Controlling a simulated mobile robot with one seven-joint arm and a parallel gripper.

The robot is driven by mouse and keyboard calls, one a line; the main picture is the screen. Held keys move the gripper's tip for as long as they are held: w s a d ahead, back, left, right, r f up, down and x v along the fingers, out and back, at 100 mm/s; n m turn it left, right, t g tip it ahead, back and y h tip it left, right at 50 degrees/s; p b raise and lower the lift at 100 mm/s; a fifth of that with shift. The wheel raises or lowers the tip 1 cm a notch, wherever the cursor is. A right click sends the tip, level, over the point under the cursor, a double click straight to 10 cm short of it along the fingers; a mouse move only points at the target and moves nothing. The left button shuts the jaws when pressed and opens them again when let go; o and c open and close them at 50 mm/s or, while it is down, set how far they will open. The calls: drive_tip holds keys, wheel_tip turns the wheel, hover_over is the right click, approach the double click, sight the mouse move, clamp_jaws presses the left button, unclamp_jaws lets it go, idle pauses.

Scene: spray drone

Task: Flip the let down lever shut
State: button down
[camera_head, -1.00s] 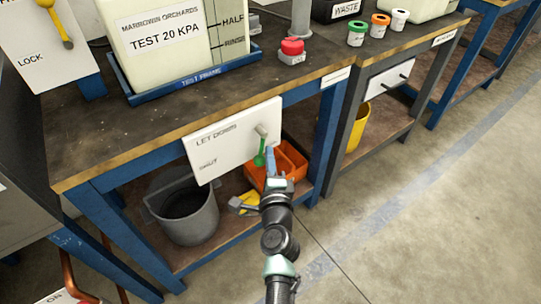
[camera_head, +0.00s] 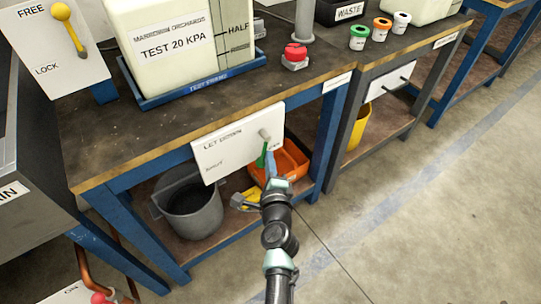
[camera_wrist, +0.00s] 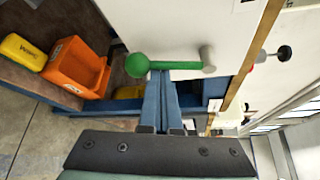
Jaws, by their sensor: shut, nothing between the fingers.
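The let-down lever (camera_head: 261,158) is green with a round knob and a grey pivot, on a white panel (camera_head: 224,150) under the bench edge. It hangs down from the pivot, tilted slightly left. Small lettering at the panel's lower left seems to read SHUT. My gripper (camera_head: 269,164) is shut and empty, its blue fingers just right of the lever. In the wrist view the green lever (camera_wrist: 175,65) lies across the tips of my gripper (camera_wrist: 160,75), between knob and pivot. The tips look against or very close to it; I cannot tell which.
An orange bin (camera_head: 291,160) and a grey bucket (camera_head: 190,207) stand on the shelf below the panel. A red button (camera_head: 295,54) and a large white tank (camera_head: 165,45) are on the bench top (camera_head: 105,130). Open floor lies to the right.

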drive_tip(key=p, duration=0.2)
drive_tip(key=a+r+m+g+p, duration=0.1)
drive_tip(key=p, duration=0.2)
drive_tip(key=shift+s+r+m+y+p, duration=0.25)
drive_tip(key=shift+s+m+y+p, duration=0.05)
drive_tip(key=shift+p, duration=0.05)
drive_tip(key=m+g+p, duration=0.1)
drive_tip(key=p, duration=0.2)
drive_tip(key=s+a+r+m+g+y+p, duration=0.1)
drive_tip(key=p, duration=0.2)
drive_tip(key=shift+a, duration=0.15)
drive_tip(key=m+p, duration=0.1)
drive_tip(key=p, duration=0.1)
drive_tip(key=r+m+g+y+p, duration=0.1)
drive_tip(key=p, duration=0.1)
drive_tip(key=shift+s+a+m, duration=0.2)
drive_tip(key=shift+a+m, duration=0.1)
drive_tip(key=shift+a, duration=0.1)
drive_tip(key=m+g+y+p, duration=0.1)
drive_tip(key=r+y+p, duration=0.1)
drive_tip(key=p, duration=0.1)
drive_tip(key=shift+s+a+r+m+g, duration=0.2)
drive_tip(key=shift+a+r+m+g, duration=0.1)
drive_tip(key=shift+m+g, duration=0.1)
drive_tip(key=shift+f, duration=0.1)
